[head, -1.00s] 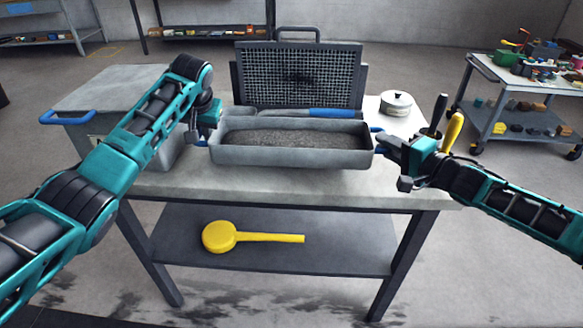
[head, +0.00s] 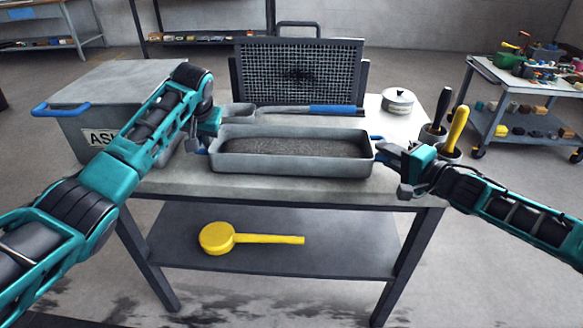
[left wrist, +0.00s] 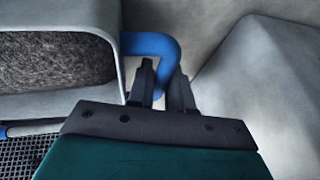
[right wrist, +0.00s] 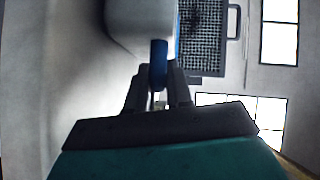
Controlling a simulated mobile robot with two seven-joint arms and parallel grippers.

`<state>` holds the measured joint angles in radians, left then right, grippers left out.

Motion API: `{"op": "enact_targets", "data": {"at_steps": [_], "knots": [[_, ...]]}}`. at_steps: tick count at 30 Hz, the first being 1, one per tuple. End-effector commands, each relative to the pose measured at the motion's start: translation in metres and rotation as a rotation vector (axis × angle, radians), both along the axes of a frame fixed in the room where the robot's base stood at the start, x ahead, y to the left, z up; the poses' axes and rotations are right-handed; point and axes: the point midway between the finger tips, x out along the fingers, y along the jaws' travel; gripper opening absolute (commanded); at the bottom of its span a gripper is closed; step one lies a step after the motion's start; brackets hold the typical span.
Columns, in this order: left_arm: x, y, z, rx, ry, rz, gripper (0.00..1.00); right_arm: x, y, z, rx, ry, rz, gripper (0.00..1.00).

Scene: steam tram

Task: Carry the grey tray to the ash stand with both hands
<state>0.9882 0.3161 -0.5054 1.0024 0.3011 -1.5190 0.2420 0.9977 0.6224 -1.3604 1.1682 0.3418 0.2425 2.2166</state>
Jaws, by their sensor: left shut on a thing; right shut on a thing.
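The grey tray (head: 290,165) is a long shallow pan filled with grey granular ash. It is level, in front of the grate at the middle of the table; I cannot tell whether its underside touches the tabletop. My left gripper (head: 207,145) is shut on the blue handle at the tray's left end, and this handle shows in the left wrist view (left wrist: 160,50). My right gripper (head: 385,150) is shut on the blue handle at its right end, also seen in the right wrist view (right wrist: 158,62).
A grey bin (head: 75,125), its label partly hidden, stands left.

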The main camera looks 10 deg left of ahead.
Motion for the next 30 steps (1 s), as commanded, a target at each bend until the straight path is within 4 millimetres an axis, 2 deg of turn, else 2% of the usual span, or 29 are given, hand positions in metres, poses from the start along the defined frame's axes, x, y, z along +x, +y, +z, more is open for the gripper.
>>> {"op": "enact_targets", "data": {"at_steps": [5,6,14,23,26,30], "knots": [[0.001,0.000,-0.010,0.001,-0.005,0.000,0.00,0.001,0.000,-0.010,0.001,-0.004,0.000,0.00],[0.000,0.000,-0.012,0.001,-0.001,0.001,0.21,0.000,-0.001,-0.012,-0.001,0.000,-0.001,0.21],[0.000,0.000,-0.010,0.000,0.000,0.000,0.45,0.000,0.000,-0.010,-0.001,0.001,-0.001,0.46],[-0.001,-0.002,-0.007,-0.001,-0.001,-0.002,0.45,0.000,0.000,-0.010,0.000,0.000,0.000,0.46],[-0.004,-0.004,0.002,-0.002,-0.003,-0.003,0.45,0.000,0.000,-0.010,0.000,0.000,0.000,0.46],[-0.013,-0.010,0.025,-0.002,-0.006,-0.003,0.45,0.000,0.000,-0.010,0.000,0.000,0.000,0.46]]}}
